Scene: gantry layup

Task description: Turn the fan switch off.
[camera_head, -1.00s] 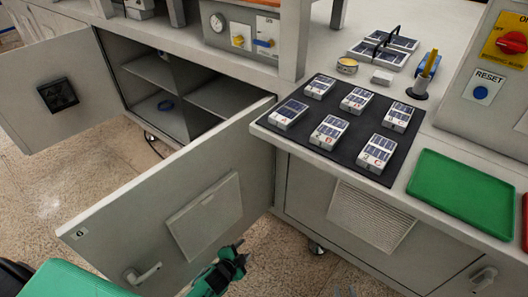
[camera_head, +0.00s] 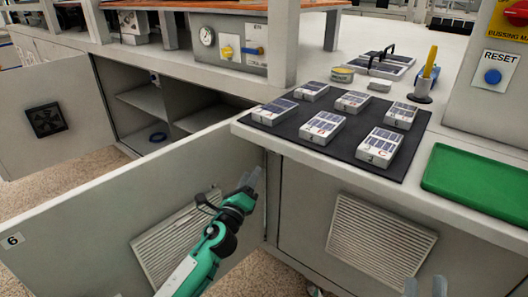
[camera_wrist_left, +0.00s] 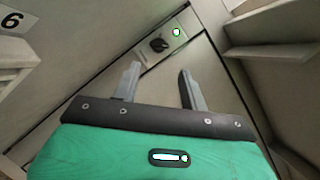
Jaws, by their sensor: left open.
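In the left wrist view, a black rotary knob (camera_wrist_left: 158,45), which looks like the fan switch, sits on a narrow grey panel beside a lit green lamp (camera_wrist_left: 176,32). My left gripper (camera_wrist_left: 160,80) is open and empty, and the knob shows beyond the gap between its fingers, apart from them. In the head view my left gripper (camera_head: 250,181) is in front of the open cabinet door numbered 6 (camera_head: 60,240), near its hinge side. The switch is not visible in the head view.
A second open door (camera_head: 80,130) carries a black fan-like grille (camera_head: 45,121). Open cabinet shelves (camera_head: 145,98) lie behind.

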